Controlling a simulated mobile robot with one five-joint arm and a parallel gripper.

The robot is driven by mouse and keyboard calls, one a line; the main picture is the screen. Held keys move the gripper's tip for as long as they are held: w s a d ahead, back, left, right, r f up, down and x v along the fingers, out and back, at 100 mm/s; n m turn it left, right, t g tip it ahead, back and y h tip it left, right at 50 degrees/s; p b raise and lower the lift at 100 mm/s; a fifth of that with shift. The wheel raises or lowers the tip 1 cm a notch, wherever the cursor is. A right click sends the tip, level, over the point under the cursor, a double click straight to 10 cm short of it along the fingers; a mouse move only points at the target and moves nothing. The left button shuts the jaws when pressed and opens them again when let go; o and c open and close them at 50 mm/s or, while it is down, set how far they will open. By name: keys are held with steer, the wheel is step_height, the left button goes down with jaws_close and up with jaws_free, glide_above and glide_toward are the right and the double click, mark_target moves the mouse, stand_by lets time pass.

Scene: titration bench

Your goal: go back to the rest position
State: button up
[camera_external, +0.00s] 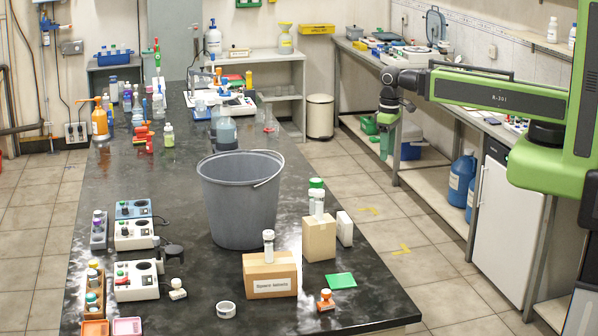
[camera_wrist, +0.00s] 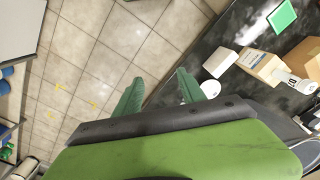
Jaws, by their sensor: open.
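My gripper (camera_external: 385,140) hangs from the end of my green arm, pointing down. In the outside view it appears over the aisle, between the black bench (camera_external: 190,240) and the right-hand counter. In the wrist view its two green fingers stand apart, with the gripper (camera_wrist: 158,92) open and nothing between them. Below the fingers in that view are floor tiles (camera_wrist: 75,75) and the edge of the black bench. My arm reaches left from its column at the right of the outside view, roughly level.
On the bench stand a grey bucket (camera_external: 240,205), a cardboard box (camera_external: 270,276), another box (camera_external: 319,238), a green card (camera_external: 341,280) and several bottles and instruments. A white bin (camera_external: 320,117) stands at the back. The right counter (camera_external: 455,100) holds equipment; blue jugs (camera_external: 461,178) sit below. The aisle floor is clear.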

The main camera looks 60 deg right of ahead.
steer(key=shift+s+d+m, duration=0.25)
steer(key=shift+d+m, duration=0.15)
steer(key=shift+d, duration=0.2)
steer(key=shift+f, duration=0.1)
step_height(320, 180, down, 14)
steer(key=b, duration=1.4)
